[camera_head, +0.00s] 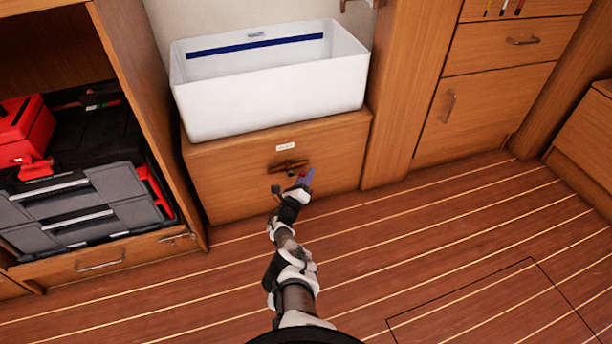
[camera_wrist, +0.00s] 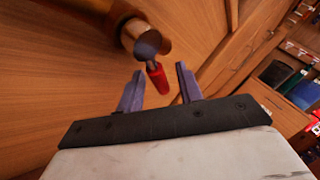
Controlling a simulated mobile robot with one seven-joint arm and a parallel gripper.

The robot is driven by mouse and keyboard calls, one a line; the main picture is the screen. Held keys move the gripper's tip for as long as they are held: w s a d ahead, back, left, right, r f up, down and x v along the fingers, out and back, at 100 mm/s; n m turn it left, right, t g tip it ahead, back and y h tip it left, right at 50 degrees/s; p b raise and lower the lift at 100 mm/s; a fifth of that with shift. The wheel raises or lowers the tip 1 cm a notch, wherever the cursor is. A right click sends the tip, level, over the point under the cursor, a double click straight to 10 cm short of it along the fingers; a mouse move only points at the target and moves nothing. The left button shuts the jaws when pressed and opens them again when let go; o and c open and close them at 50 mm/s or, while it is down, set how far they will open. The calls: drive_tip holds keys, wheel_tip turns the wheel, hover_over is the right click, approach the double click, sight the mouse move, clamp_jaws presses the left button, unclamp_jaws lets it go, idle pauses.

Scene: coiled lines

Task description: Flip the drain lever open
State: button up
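The drain lever (camera_wrist: 157,75) has a red grip on a short metal stem. It sticks out from a brass-coloured valve and pipe (camera_wrist: 149,38) on the wooden cabinet front. In the head view the pipe fitting (camera_head: 287,165) sits below the white basin (camera_head: 275,85), and my gripper hides most of the lever there. My gripper (camera_wrist: 158,90) is open, with its two bluish fingers on either side of the red grip's lower end. A gap shows between each finger and the grip. In the head view my gripper (camera_head: 304,178) is just below and right of the pipe.
A small white label (camera_head: 285,147) is on the cabinet panel above the pipe. Red and grey toolboxes (camera_head: 80,210) fill the shelf at left. Wooden drawers and a door (camera_head: 447,105) are at right. The striped floor is clear.

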drive_tip(key=p+v, duration=0.6)
drive_tip(key=v, duration=0.7)
drive_tip(key=shift+s, duration=0.2)
drive_tip(key=shift+a+f, duration=0.1)
